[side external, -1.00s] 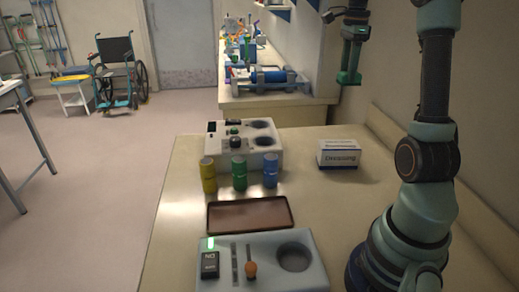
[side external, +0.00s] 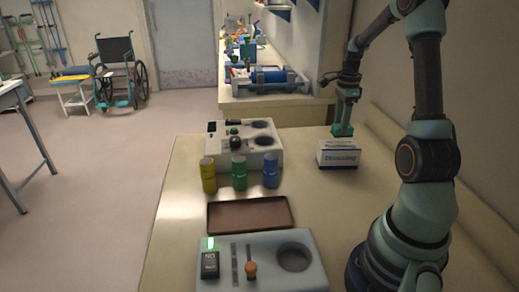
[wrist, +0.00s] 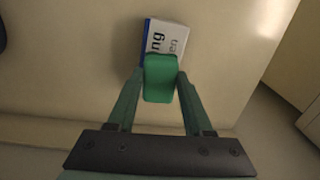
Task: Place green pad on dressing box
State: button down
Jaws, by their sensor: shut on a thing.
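The dressing box (side external: 338,155) is white with a blue edge and dark lettering. It lies on the right part of the bench, and its top shows in the wrist view (wrist: 168,33). My gripper (side external: 345,118) is shut on the green pad (wrist: 160,80) and points down. In the side view the green pad (side external: 342,131) is just above the far side of the dressing box. In the wrist view it covers part of the box. I cannot tell whether pad and box touch.
Yellow, green and blue cylinders (side external: 239,173) stand in a row on the bench (side external: 185,225). Behind them is a grey device (side external: 262,158); in front are a brown tray (side external: 250,214) and another grey device (side external: 312,275). The bench around the dressing box is clear.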

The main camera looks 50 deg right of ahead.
aim_at(339, 133)
jog(key=shift+f, duration=1.65)
jog(key=shift+f, duration=0.2)
jog(key=shift+c, duration=1.5)
grip_release()
jog(key=shift+r, duration=0.1)
